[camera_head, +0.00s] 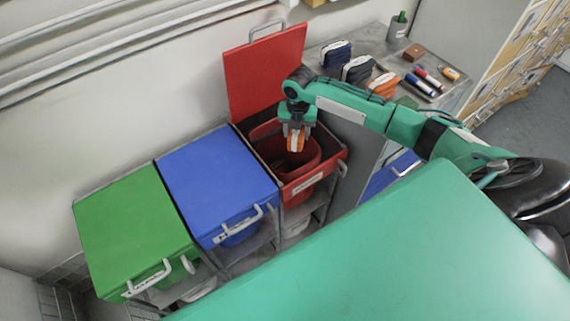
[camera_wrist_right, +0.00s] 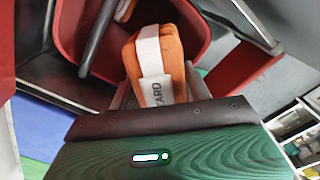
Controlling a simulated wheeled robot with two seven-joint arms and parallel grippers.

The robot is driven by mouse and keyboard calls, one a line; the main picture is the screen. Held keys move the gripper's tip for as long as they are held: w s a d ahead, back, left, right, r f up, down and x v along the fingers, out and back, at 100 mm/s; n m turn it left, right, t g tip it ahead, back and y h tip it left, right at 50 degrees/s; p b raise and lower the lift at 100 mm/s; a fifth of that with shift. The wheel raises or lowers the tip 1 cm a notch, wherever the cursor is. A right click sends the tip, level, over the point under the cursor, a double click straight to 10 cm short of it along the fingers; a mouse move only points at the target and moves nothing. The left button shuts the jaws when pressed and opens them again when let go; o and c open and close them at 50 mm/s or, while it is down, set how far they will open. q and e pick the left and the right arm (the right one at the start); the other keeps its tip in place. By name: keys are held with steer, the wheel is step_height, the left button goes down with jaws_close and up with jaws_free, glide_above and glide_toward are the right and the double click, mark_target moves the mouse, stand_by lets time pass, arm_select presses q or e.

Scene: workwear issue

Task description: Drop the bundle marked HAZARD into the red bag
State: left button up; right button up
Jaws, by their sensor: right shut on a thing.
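My right gripper (camera_head: 297,127) is shut on an orange bundle (camera_head: 296,143) with a white band. In the right wrist view the bundle (camera_wrist_right: 172,50) hangs between the fingers, and its white label shows the letters "ZARD". The gripper and bundle are over the open red bag (camera_head: 268,132), which sits in a red bin frame with its lid (camera_head: 262,70) raised behind. The bag's red wall also shows in the wrist view (camera_wrist_right: 202,30). My left gripper is not in view.
Closed blue (camera_head: 217,180) and green (camera_head: 130,232) bins stand left of the red one. A grey table (camera_head: 372,42) at the back right holds two dark bundles (camera_head: 337,54), another orange bundle (camera_head: 383,84), markers (camera_head: 429,77) and a pen pot (camera_head: 397,28).

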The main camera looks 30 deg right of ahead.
steer(key=o, duration=1.1)
steer(key=shift+o, duration=0.2)
steer(key=shift+r, duration=0.1)
step_height(320, 180, up, 14)
steer(key=b, duration=0.1)
steer(key=shift+b, duration=0.3)
steer(key=shift+f, duration=0.2)
